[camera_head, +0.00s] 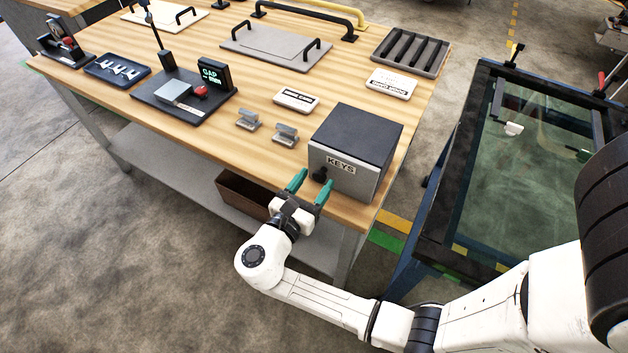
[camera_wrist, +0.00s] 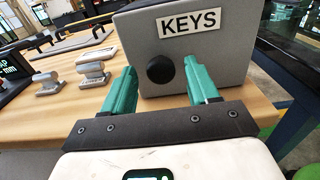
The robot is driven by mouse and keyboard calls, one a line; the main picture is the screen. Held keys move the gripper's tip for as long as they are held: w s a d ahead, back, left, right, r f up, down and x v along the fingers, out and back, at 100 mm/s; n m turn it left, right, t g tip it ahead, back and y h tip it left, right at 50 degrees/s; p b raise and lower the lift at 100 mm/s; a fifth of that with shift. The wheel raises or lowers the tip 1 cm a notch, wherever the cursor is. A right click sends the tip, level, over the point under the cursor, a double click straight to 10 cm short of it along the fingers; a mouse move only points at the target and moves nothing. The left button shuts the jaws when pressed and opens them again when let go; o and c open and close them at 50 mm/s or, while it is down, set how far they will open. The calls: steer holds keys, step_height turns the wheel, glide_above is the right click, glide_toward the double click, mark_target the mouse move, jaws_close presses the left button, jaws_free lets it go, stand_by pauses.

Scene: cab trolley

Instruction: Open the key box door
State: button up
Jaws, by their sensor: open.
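The key box (camera_head: 352,160) is a grey box with a dark top and a KEYS label. It stands near the front right corner of the wooden table. Its front door (camera_wrist: 205,62) looks shut. A round black knob (camera_head: 320,174) sits low on the left of the door, and it also shows in the wrist view (camera_wrist: 160,69). My gripper (camera_head: 311,184) is open in front of the box, with its green fingers pointing at the door. In the wrist view the knob lies between the fingers (camera_wrist: 160,75), nearer the left one. I cannot tell whether either finger touches the door.
The wooden table (camera_head: 225,45) holds two small metal brackets (camera_head: 265,126) left of the box. A gauge stand (camera_head: 183,94) and white label blocks (camera_head: 296,100) stand farther back. A glass-topped trolley (camera_head: 500,180) is close on the right. A brown bin (camera_head: 243,192) sits below the tabletop.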

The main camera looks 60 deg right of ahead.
steer(key=shift+d, duration=0.25)
jaws_close()
stand_by(0.4)
